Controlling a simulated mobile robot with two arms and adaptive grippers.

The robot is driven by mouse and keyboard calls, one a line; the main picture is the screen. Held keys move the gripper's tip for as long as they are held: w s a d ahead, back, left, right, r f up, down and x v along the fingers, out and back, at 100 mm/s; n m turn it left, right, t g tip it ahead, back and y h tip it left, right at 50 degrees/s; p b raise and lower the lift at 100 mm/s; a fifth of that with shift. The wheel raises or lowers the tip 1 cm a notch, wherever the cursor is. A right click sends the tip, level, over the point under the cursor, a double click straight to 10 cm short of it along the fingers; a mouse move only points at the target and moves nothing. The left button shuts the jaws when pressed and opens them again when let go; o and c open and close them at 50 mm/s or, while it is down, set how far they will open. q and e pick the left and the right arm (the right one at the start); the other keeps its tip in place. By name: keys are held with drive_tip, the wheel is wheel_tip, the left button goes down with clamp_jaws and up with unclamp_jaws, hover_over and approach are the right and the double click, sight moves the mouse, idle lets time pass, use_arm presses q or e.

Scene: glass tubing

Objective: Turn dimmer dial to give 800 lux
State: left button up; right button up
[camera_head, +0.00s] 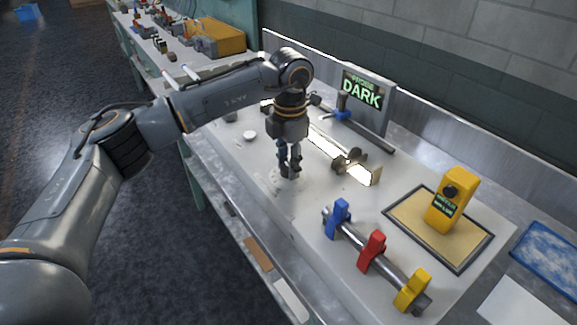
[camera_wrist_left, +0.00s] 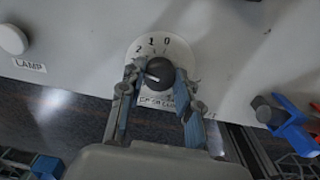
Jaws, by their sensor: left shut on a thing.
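The dimmer dial (camera_wrist_left: 161,71) is a dark round knob on a pale scale plate with the numerals 2, 1 and 0 showing. A light mark on the knob points left in the left wrist view. My left gripper (camera_wrist_left: 155,84) is shut on the dial, one finger on each side; it points straight down at the bench in the head view (camera_head: 289,170), where it hides the knob. A grey display (camera_head: 367,98) reads "PROBE DARK" in green. A yellow meter (camera_head: 454,200) stands upright with a small dark screen. My right gripper is not in view.
A round white button (camera_wrist_left: 13,39) labelled LAMP is left of the dial. A rail with blue (camera_head: 339,218), red (camera_head: 371,251) and yellow (camera_head: 412,290) clamps lies at the front. The meter stands on a tan tray (camera_head: 408,216). A bright bar (camera_head: 325,144) lies behind my gripper.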

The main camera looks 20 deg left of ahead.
use_arm(q)
drive_tip(key=m+b, duration=0.1)
drive_tip(key=m, duration=0.3)
drive_tip(key=shift+m, duration=0.3)
drive_tip(key=m, duration=0.4)
drive_tip(key=shift+m+b, duration=0.3)
drive_tip(key=shift+b, duration=0.1)
drive_tip(key=o, duration=1.1)
drive_tip(key=shift+o, duration=0.2)
drive_tip(key=shift+r, duration=0.1)
wheel_tip(320, 180, up, 12)
drive_tip(key=shift+s, duration=0.2)
